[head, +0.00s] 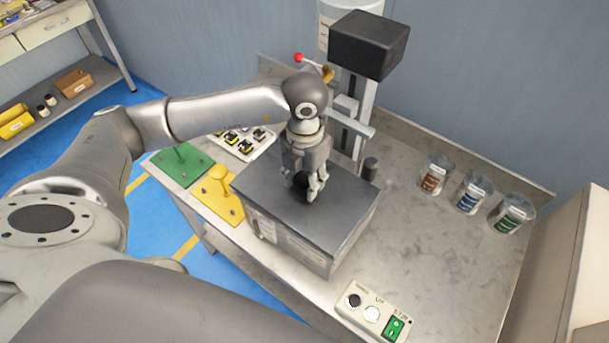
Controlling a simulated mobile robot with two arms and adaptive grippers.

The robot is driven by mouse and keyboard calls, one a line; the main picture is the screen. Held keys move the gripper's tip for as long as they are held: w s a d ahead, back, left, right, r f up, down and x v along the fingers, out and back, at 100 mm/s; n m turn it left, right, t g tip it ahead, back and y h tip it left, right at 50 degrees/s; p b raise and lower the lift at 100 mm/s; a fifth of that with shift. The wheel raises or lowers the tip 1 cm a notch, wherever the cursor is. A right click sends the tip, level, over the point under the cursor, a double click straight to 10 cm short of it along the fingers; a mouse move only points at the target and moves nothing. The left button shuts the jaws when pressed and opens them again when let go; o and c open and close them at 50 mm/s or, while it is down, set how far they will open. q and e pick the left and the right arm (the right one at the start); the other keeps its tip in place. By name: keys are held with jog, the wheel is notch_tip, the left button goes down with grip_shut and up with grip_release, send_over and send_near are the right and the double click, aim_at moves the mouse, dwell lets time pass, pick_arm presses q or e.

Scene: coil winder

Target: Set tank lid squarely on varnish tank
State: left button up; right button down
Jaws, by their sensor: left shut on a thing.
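The varnish tank (290,246) is a grey metal box with labels on its front side, standing on the bench. The dark grey tank lid (338,215) lies flat over the tank's top, its edges running about parallel to the tank's walls. I cannot tell whether a thin gap is left between lid and rim. My left gripper (308,193) reaches down from above and is shut on the lid's black knob (300,181), near the lid's middle. The fingers partly hide the knob. My right gripper is not in view.
A press-like machine (368,45) with a red-knobbed lever stands behind the tank. Green (180,163) and yellow (217,196) plates lie left, near a parts tray (241,142). Several jars (471,193) stand at right. A control box (372,312) sits in front. The bench's right middle is clear.

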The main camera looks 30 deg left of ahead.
pick_arm(q)
jog(key=shift+r, duration=0.1)
dwell(0.4)
jog(key=shift+b, duration=0.5)
dwell(0.7)
jog(key=shift+f+b, duration=0.9)
jog(key=o, duration=1.4)
jog(key=shift+s, duration=0.1)
jog(key=shift+o, duration=0.2)
notch_tip(320, 180, up, 12)
